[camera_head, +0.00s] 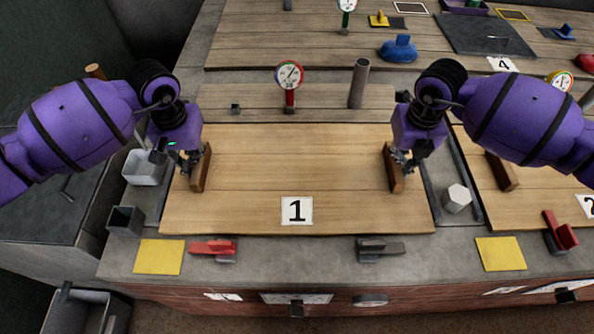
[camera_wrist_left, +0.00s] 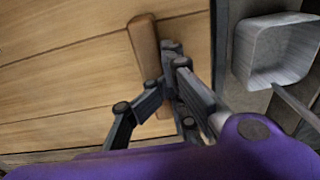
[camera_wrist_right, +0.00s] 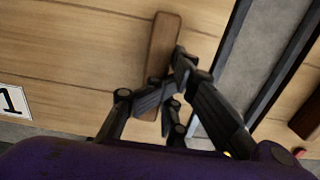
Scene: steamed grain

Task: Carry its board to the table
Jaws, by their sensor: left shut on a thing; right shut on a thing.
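The board (camera_head: 297,165) is a wide light-wood plank with a white label reading 1 and a dark wooden handle bar at each end. It lies on the grey counter. My left gripper (camera_head: 190,165) is shut on the left handle (camera_head: 201,170); that handle also shows in the left wrist view (camera_wrist_left: 145,55). My right gripper (camera_head: 402,160) is shut on the right handle (camera_head: 394,172), also seen in the right wrist view (camera_wrist_right: 162,50). The fingers hide part of each handle. I cannot tell whether the board is raised off the counter.
A red-rimmed gauge (camera_head: 289,77) and a grey cylinder (camera_head: 358,83) stand behind the board. A metal cup (camera_head: 145,168) is at its left, a white hexagonal piece (camera_head: 457,198) at its right. Yellow squares (camera_head: 159,257) and clamps (camera_head: 380,249) line the front. A second board (camera_head: 545,190) lies right.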

